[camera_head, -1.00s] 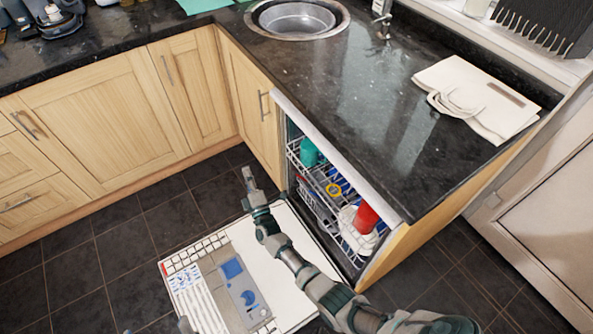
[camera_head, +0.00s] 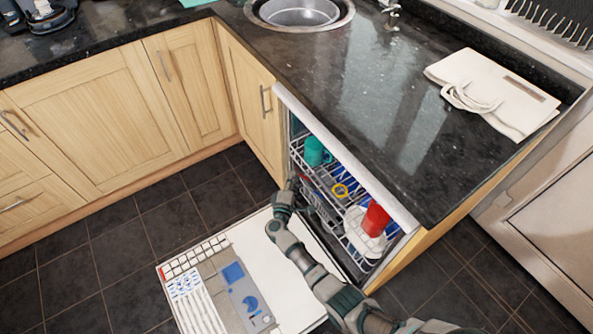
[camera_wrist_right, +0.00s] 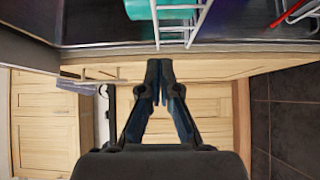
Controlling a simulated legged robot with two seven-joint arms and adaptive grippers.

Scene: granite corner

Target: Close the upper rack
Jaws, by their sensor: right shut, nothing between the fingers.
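The upper rack (camera_head: 322,182) is a white wire basket in the open dishwasher under the black counter. It appears to stick out a little past the counter edge. It carries a teal cup (camera_head: 315,152), a yellow ring-shaped item (camera_head: 340,190) and a red cup (camera_head: 376,219) by white dishes. My right gripper (camera_head: 292,180) is at the rack's far-left front corner; contact cannot be told. In the wrist view its fingertips (camera_wrist_right: 160,68) are together and empty, just below the rack wires (camera_wrist_right: 178,34) and teal cup (camera_wrist_right: 160,8). My left gripper is out of view.
The dishwasher door (camera_head: 240,270) lies folded down beneath my right arm. Wooden cabinets (camera_head: 100,130) stand to the left and behind. The counter (camera_head: 350,90) overhangs the rack and holds a sink (camera_head: 300,14) and a cream bag (camera_head: 495,90). Dark floor tiles left of the door are free.

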